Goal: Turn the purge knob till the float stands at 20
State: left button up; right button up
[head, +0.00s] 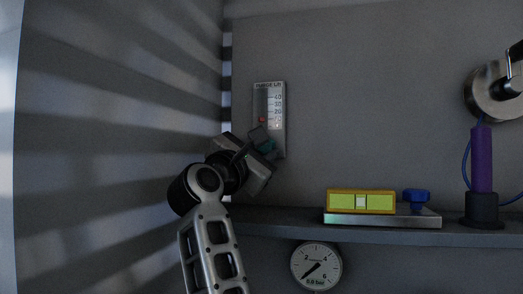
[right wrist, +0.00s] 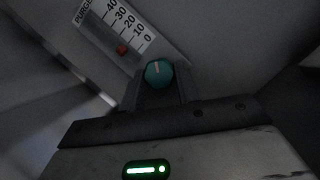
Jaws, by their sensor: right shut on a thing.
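The flow meter, a pale plate with a scale marked 40 down to 0, hangs on the back wall in the head view (head: 281,100) and at the top of the right wrist view (right wrist: 165,49). Its red float (right wrist: 121,50) stands near the 10 mark, below 20. The teal purge knob (right wrist: 159,73), with a pale pointer line, is at the meter's lower end. My right gripper (right wrist: 160,88) is shut on the knob, a finger at each side. In the head view my right gripper (head: 262,146) hides part of the knob and the meter's lower end. My left gripper is not in view.
A shelf (head: 290,228) runs below the meter. On it are a yellow-green level (head: 340,202) on a metal plate, a blue knob (head: 417,195) and a purple cylinder (head: 482,160). A round gauge (head: 316,265) hangs below. A striped-shadow side wall stands close on the left.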

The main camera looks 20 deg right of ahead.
jog(key=o, duration=1)
jog(key=shift+s+a+f+b, duration=0.25)
jog(key=shift+s+a+b, duration=0.05)
jog(key=shift+s+a, duration=0.1)
pick_arm(q)
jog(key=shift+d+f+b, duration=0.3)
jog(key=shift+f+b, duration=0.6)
jog(key=shift+b, duration=0.9)
pick_arm(e)
jog(key=shift+v, duration=7.4)
jog(key=shift+r, duration=0.1)
